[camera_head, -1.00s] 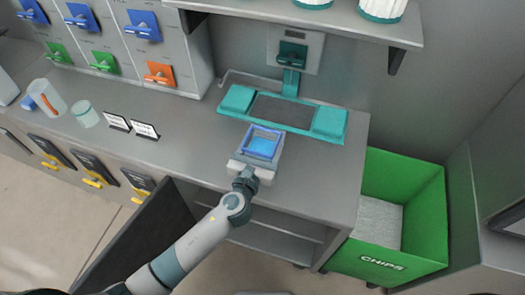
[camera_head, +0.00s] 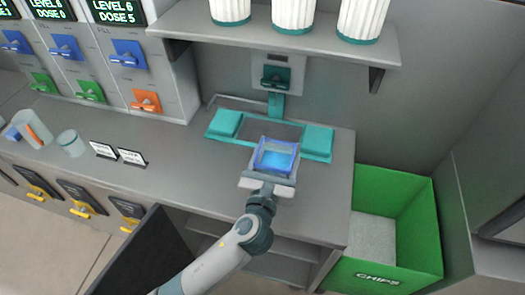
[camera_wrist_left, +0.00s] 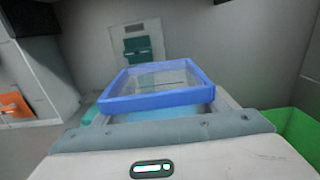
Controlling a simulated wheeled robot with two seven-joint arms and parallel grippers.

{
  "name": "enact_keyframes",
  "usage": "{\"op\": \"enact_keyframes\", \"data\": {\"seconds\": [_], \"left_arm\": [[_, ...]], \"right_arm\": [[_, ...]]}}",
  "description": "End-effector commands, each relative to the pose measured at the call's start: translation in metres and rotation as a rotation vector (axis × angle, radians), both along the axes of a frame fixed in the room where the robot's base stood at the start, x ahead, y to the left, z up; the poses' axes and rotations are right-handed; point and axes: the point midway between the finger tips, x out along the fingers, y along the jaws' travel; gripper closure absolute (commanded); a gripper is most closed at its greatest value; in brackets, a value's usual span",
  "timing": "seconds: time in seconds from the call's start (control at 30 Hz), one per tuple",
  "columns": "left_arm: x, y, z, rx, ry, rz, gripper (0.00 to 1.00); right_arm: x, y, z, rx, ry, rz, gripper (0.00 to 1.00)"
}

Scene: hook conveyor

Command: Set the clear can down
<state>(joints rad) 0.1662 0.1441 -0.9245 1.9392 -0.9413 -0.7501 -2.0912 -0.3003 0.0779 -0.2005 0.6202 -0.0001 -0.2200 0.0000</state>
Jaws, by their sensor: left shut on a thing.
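The clear can (camera_head: 275,158) is a see-through square container with a blue rim and light blue inside. My left gripper (camera_head: 268,180) is shut on it and holds it upright above the counter, at the front edge of the teal-sided station (camera_head: 273,133). In the left wrist view the can's blue rim (camera_wrist_left: 158,103) fills the middle, just beyond the gripper (camera_wrist_left: 165,125). The can hides part of the station, and I cannot tell the gap between its base and the counter. My right gripper is not in view.
A green chips bin (camera_head: 395,225) stands right of the counter (camera_head: 200,160). A shelf (camera_head: 280,45) with white ribbed containers overhangs the back. Cups (camera_head: 71,143) and small label cards (camera_head: 118,153) are at left. An open dark cabinet door (camera_head: 140,255) hangs below.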

Motion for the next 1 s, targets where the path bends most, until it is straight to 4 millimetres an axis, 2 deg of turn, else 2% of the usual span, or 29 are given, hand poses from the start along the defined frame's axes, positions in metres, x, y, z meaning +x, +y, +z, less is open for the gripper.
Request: {"op": "enact_keyframes", "data": {"seconds": [0.1,0.33,1.0], "left_arm": [[-0.009,-0.016,0.012,-0.006,-0.003,-0.001,0.84],[-0.019,-0.034,0.025,-0.003,-0.003,-0.001,0.84],[-0.021,-0.036,0.027,-0.002,-0.003,0.001,0.84]], "right_arm": [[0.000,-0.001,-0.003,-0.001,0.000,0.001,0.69],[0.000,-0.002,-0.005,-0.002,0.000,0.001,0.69],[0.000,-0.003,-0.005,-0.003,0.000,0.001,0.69]]}}
